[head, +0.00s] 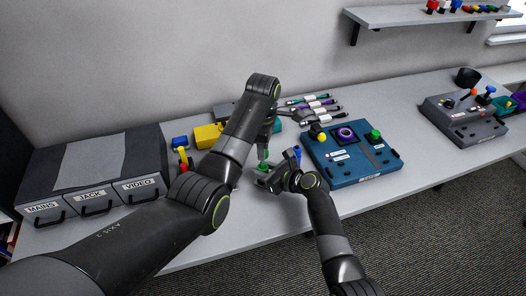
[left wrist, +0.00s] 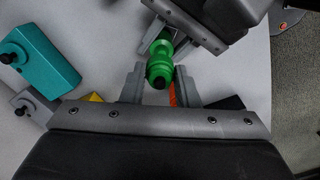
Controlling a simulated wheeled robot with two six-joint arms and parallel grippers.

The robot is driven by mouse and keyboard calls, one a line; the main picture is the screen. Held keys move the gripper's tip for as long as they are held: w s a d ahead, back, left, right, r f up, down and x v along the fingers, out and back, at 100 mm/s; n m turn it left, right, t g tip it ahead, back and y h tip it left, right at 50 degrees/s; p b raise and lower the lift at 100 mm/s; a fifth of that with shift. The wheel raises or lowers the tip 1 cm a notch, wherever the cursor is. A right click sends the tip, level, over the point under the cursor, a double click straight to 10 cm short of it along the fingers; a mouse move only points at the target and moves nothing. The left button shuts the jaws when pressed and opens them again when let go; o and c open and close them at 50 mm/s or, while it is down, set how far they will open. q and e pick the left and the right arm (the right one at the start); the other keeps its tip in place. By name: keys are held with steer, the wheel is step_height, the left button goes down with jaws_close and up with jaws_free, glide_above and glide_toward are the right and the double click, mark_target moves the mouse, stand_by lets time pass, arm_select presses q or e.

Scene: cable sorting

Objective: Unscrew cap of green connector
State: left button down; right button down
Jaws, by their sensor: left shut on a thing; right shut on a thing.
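The green connector (head: 263,167) is held above the table between my two grippers. In the left wrist view the green connector (left wrist: 160,62) shows a ribbed, stepped body with a dark end toward the camera. My left gripper (head: 263,155) comes down from above and is shut on the near end. Its fingers flank the green part in the left wrist view (left wrist: 160,82). My right gripper (head: 272,176) comes from the right and is shut on the other end; it also shows in the left wrist view (left wrist: 170,38). The seam between cap and body is not clear.
Grey drawers labelled MAINS, JACK and VIDEO (head: 95,180) stand at left. Yellow (head: 207,136) and blue-red connectors lie behind my left arm. Several cables (head: 315,104) lie at the back. A blue panel (head: 352,155) is close on the right, a grey panel (head: 465,120) farther right.

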arm_select(q)
step_height(320, 180, up, 2)
arm_select(e)
steer(key=c, duration=1)
jaws_free()
steer(key=shift+o, duration=0.2)
